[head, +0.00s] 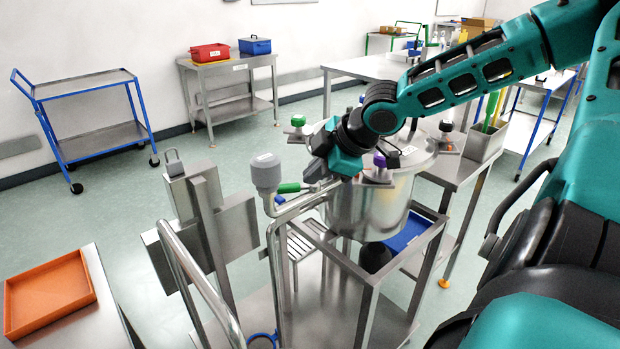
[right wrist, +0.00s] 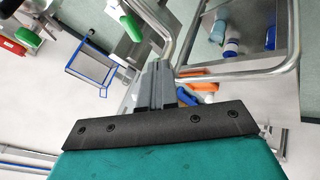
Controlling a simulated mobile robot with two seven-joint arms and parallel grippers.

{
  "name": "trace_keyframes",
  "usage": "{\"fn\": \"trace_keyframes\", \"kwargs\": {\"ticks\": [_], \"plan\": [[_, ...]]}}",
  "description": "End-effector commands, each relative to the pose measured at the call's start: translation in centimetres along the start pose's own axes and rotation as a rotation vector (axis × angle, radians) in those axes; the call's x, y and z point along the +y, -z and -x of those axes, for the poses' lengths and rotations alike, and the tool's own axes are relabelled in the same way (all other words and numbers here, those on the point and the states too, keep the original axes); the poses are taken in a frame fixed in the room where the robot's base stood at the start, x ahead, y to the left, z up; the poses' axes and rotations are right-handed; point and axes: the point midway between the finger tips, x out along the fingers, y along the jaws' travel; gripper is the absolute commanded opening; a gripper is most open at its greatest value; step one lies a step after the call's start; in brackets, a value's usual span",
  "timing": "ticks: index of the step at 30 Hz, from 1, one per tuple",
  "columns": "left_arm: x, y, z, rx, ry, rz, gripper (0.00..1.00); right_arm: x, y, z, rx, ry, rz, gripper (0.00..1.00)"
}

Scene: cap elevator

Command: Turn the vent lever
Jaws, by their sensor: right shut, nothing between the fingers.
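A green-handled lever (head: 290,187) sticks out at the left side of the steel vessel (head: 372,208), near a grey round cap (head: 266,171). I take this as the vent lever, though no label shows. My right gripper (head: 314,171) is at the vessel's upper left edge, just right of and slightly above the green handle. In the right wrist view its fingers (right wrist: 156,84) are shut and empty. Green handles (right wrist: 131,28) show beyond the fingertips there; I cannot tell which one is the lever. Whether the fingers touch the lever is unclear. My left gripper is not in view.
Clamps with coloured knobs, one purple (head: 380,159) and one green (head: 298,120), ring the vessel lid. A bent steel rail (head: 273,255) rises close left of the vessel. An orange tray (head: 48,298) lies on a table at the lower left. Open floor lies further back left.

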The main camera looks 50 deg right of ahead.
Motion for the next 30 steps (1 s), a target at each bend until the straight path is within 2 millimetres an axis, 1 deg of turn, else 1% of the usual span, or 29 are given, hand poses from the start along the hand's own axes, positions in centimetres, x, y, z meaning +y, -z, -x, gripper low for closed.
{"fn": "trace_keyframes", "kwargs": {"ticks": [2,5,9,13,16,18,22,26,29,30], "plan": [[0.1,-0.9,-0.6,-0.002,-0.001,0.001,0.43,0.9,0.3,-0.3,0.028,-0.052,-0.004,0.00],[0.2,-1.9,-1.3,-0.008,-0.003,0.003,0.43,2.5,1.5,-0.4,0.093,-0.136,-0.014,0.00],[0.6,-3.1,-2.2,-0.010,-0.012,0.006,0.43,4.3,3.8,0.1,0.220,-0.222,-0.020,0.00],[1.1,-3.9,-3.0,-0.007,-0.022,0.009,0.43,4.7,5.8,0.7,0.334,-0.244,-0.012,0.00],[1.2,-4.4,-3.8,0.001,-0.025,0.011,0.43,4.2,7.3,1.1,0.413,-0.223,0.001,0.00],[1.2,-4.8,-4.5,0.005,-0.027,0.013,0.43,3.5,8.0,1.3,0.451,-0.190,0.016,0.00],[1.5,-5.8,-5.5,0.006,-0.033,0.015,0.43,1.8,8.4,1.3,0.472,-0.105,0.039,0.00],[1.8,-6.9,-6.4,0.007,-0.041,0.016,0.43,0.0,7.5,0.9,0.420,-0.016,0.049,0.00],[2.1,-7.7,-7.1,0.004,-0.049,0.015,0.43,-1.1,6.0,0.4,0.334,0.035,0.044,0.00],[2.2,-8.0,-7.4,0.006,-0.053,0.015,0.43,-1.4,5.2,0.2,0.289,0.047,0.039,0.00]]}}
